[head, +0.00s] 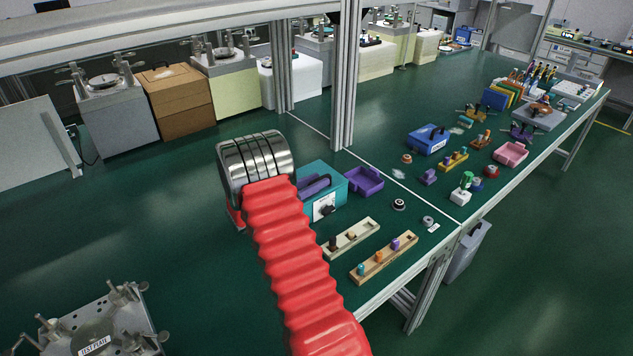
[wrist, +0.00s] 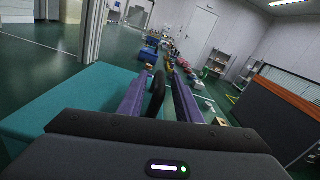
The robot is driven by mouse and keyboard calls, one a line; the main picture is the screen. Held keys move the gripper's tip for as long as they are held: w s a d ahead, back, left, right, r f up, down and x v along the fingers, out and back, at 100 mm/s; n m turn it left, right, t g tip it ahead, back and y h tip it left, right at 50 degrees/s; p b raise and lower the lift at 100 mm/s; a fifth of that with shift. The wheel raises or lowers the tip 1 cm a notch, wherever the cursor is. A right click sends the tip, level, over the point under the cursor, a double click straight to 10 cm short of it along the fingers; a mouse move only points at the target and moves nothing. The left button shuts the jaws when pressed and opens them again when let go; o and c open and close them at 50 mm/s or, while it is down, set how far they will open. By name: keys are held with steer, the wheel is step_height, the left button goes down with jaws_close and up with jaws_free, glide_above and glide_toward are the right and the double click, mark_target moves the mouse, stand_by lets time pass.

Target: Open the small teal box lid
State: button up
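The small teal box (head: 341,187) stands on the green bench in the head view, with a white label and a dark part on its front. Its lid looks closed, though my arm hides its left side. In the wrist view its flat teal top (wrist: 60,108) lies below and left of my gripper. My gripper (head: 315,185) is over the box top, largely hidden by my wrist in the head view. In the wrist view its two purple fingers (wrist: 160,85) stand apart on either side of a black handle (wrist: 156,93). A gap shows at the right finger; contact at the left is unclear.
A purple tray (head: 364,181) sits just right of the box. Two wooden peg blocks (head: 385,258) lie in front. A blue box (head: 428,139) and several small parts stand farther right. A metal post (head: 345,80) rises behind.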

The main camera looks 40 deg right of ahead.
steer(key=shift+c, duration=0.3)
jaws_close()
steer(key=shift+s+d, duration=0.15)
steer(key=shift+d, duration=0.3)
steer(key=shift+a, duration=0.4)
steer(key=shift+w+a, duration=0.25)
steer(key=shift+w, duration=0.05)
